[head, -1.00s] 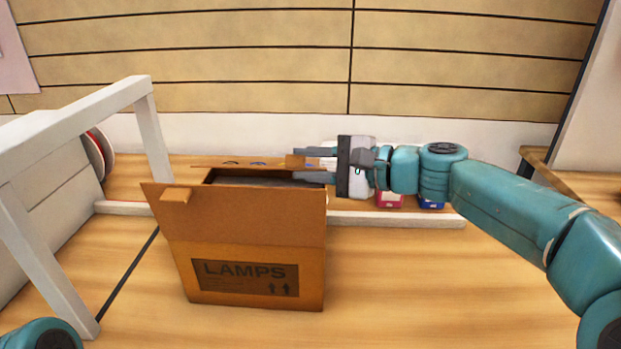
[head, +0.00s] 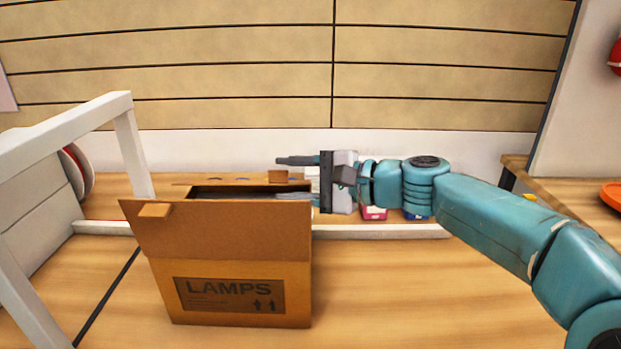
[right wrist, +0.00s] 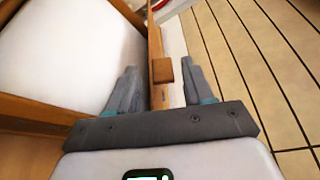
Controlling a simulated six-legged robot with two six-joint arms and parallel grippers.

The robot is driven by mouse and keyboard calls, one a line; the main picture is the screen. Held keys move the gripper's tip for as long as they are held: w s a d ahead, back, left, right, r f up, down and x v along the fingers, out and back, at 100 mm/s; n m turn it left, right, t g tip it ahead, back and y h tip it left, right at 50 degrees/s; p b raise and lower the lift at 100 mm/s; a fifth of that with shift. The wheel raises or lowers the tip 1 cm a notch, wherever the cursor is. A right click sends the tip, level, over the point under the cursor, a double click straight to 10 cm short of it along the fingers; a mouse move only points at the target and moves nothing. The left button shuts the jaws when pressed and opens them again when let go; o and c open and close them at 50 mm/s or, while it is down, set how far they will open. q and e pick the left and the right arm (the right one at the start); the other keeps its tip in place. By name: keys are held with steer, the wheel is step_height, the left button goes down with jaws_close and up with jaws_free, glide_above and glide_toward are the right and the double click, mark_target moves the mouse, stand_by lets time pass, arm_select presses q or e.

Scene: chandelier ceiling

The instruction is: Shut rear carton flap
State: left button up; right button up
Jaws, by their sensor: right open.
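The brown LAMPS carton (head: 235,270) stands on the wooden surface, its top open. Its rear flap (head: 215,183) is raised at the far side, with a small brown tab (head: 278,176) at its right. My right gripper (head: 284,178) is open, coming from the right, its fingers either side of the tab. In the right wrist view the right gripper (right wrist: 162,90) has a finger on each side of the flap (right wrist: 155,40) and its tab (right wrist: 164,71), with gaps visible. The front flap (head: 215,230) is also raised, with its own tab (head: 155,210). My left gripper is out of view.
A white frame (head: 132,150) stands to the left of the carton. A low pale rail (head: 385,231) runs behind it, with pink (head: 374,213) and blue (head: 416,214) boxes beyond. The wood right of the carton is clear.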

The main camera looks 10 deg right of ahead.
steer(key=p+v, duration=0.1)
steer(key=v, duration=1.5)
steer(key=shift+d, duration=0.15)
steer(key=shift+c, duration=0.3)
